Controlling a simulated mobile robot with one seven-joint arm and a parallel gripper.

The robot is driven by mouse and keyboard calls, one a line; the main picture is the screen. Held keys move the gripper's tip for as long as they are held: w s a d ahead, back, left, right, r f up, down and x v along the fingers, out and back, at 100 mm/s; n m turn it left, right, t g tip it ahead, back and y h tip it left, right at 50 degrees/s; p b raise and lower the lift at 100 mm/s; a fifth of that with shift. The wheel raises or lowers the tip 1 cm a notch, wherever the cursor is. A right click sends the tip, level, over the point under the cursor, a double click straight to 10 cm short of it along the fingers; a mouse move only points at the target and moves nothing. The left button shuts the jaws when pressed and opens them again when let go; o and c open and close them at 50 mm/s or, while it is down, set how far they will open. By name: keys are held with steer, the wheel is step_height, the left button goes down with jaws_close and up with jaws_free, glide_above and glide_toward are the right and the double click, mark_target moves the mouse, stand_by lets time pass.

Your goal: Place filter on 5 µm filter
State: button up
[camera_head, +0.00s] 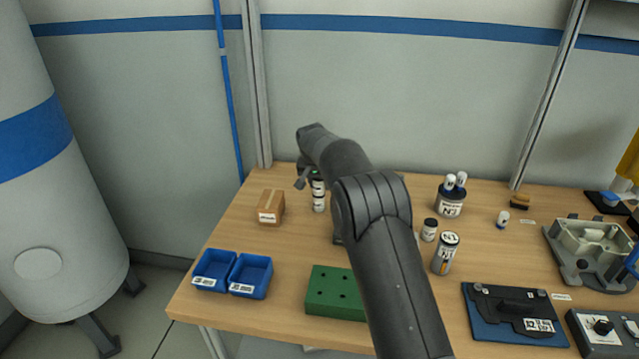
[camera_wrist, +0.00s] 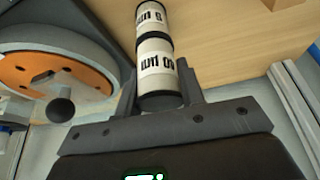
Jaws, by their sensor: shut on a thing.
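Two white cylindrical filters with black bands stand in line, one on top of the other, in the head view. My gripper (camera_head: 312,172) is above them, partly hidden by my arm. In the wrist view, my gripper (camera_wrist: 160,88) is shut on the near filter (camera_wrist: 157,62), which also shows in the head view (camera_head: 318,187). Its µm label is upside down. The 5 µm filter (camera_wrist: 150,17) lies directly beyond it and shows as the lower one in the head view (camera_head: 318,204). They look aligned end to end; I cannot tell whether they touch.
A cardboard box (camera_head: 271,207) stands left of the filters. Two blue bins (camera_head: 250,276) and a green block with holes (camera_head: 336,293) are nearer the front. A grey round fixture with an orange disc (camera_wrist: 50,72) is beside the gripper. Bottles and a pen cup (camera_head: 450,203) stand right.

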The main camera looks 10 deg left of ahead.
steer(key=o, duration=1)
steer(key=shift+f, duration=0.15)
steer(key=shift+c, duration=0.2)
steer(key=v, duration=1.2)
steer(key=shift+r, duration=0.25)
steer(key=s+d+r, duration=0.7)
steer(key=s+d, duration=0.3)
steer(key=s+d+r, duration=0.6)
steer(key=s+d, duration=0.4)
steer(key=d, duration=0.1)
steer(key=s+d+f, duration=0.2)
steer(key=s+d, duration=0.1)
steer(key=s, duration=0.6)
steer(key=s+d+f, duration=0.3)
steer(key=s, duration=0.6)
steer(key=s+d+f+n+t, duration=0.1)
steer(key=s+d+f, duration=0.2)
steer(key=s, duration=0.6)
steer(key=shift+d, duration=0.15)
